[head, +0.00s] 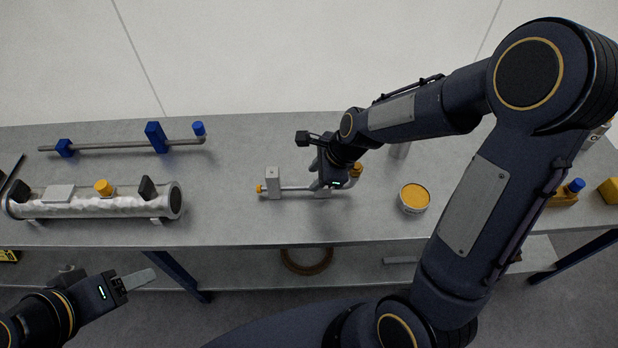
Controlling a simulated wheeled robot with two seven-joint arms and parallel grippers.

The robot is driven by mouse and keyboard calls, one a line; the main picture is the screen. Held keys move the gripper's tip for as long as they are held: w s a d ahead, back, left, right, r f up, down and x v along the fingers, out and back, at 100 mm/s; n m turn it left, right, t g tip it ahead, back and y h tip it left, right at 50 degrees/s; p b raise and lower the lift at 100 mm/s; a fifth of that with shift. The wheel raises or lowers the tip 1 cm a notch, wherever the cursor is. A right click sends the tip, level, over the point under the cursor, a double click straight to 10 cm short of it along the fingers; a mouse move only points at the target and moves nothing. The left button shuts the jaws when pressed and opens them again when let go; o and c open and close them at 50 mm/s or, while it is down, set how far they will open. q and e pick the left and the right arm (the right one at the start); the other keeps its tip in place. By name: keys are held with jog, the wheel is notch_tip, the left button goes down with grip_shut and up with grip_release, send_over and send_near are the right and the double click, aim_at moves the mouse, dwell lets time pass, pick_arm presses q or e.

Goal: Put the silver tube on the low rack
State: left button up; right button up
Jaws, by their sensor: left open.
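A thin silver tube (297,189) with orange ends and a grey block near its left end is on the grey workbench's middle. My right gripper (331,187) is over the tube's right part and hides some of it. Its fingers are hidden, so I cannot tell whether they grip the tube. My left gripper (137,280) is open and empty at the lower left, in front of the bench edge. A lower shelf (233,272) shows under the bench; I cannot tell whether it is the low rack.
A thicker foil-wrapped tube (75,207) lies at the bench's left. A long grey pipe (110,146) with blue blocks lies behind it. An orange-topped tin (414,197) stands right of my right gripper. A brown ring (306,262) lies on the lower shelf.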

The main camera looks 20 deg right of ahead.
jog(key=s+d+r+n+p, duration=0.25)
jog(key=s+r+n, duration=0.2)
jog(key=r, duration=0.55)
jog(key=s+r+n+t, duration=0.1)
jog(key=s+r+n, duration=0.1)
jog(key=s+n, duration=0.5)
jog(key=s+d+r+n+t+b, duration=0.1)
jog(key=s+r+n, duration=0.1)
jog(key=s+n, duration=0.5)
jog(key=shift+s+r+n, duration=0.3)
jog(key=shift+s+n, duration=0.05)
jog(key=shift+s, duration=0.2)
notch_tip(320, 180, up, 13)
jog(key=p, duration=1.3)
jog(key=shift+r, duration=0.2)
